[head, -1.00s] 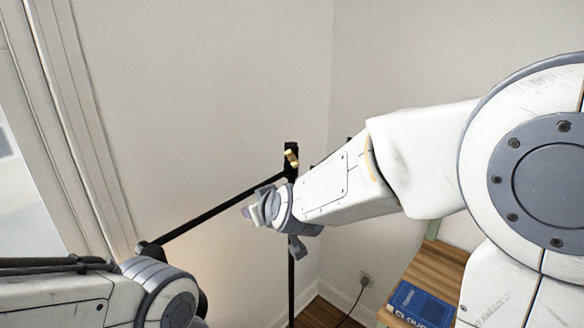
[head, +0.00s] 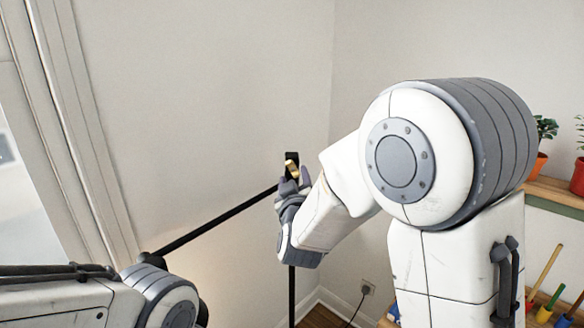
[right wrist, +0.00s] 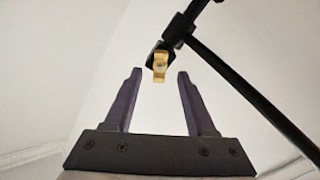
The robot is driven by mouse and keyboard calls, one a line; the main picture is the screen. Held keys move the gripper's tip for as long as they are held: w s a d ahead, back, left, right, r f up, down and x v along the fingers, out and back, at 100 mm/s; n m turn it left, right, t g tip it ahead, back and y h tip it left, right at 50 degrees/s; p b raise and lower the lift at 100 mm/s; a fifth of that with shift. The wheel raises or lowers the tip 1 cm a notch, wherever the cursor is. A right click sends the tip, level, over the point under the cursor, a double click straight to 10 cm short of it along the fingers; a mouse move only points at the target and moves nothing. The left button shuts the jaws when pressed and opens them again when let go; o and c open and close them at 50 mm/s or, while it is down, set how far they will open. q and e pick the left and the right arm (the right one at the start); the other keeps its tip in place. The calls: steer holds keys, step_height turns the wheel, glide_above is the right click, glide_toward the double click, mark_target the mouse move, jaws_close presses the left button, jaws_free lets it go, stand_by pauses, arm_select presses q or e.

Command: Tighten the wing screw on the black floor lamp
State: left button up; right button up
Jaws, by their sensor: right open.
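The black floor lamp (head: 222,219) stands near the wall corner, with an upright pole and a slanting arm joined at a black clamp. A brass wing screw (head: 291,168) sits on that joint. In the right wrist view the wing screw (right wrist: 160,66) shows just beyond and between the fingertips. My right gripper (head: 292,185) is open just below the wing screw in the head view. In the right wrist view its two fingers (right wrist: 159,72) are apart with nothing held. I cannot tell whether a finger touches the screw. My left gripper is not in view; only my left arm shows.
A wooden shelf (head: 556,193) with potted plants (head: 541,140) is at the right. Coloured-handled tools (head: 548,305) stand below it. A wall socket (head: 367,287) with a cord is low on the wall. White walls are close behind the lamp.

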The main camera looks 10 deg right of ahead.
mark_target(293, 171)
steer(key=shift+w+d+p, duration=0.2)
steer(key=shift+w+p, duration=0.05)
steer(key=shift+w, duration=0.65)
steer(key=shift+w+d+p, duration=0.15)
steer(key=shift+w+p, duration=0.05)
steer(key=shift+w, duration=0.7)
jaws_close()
steer(key=shift+f, duration=0.1)
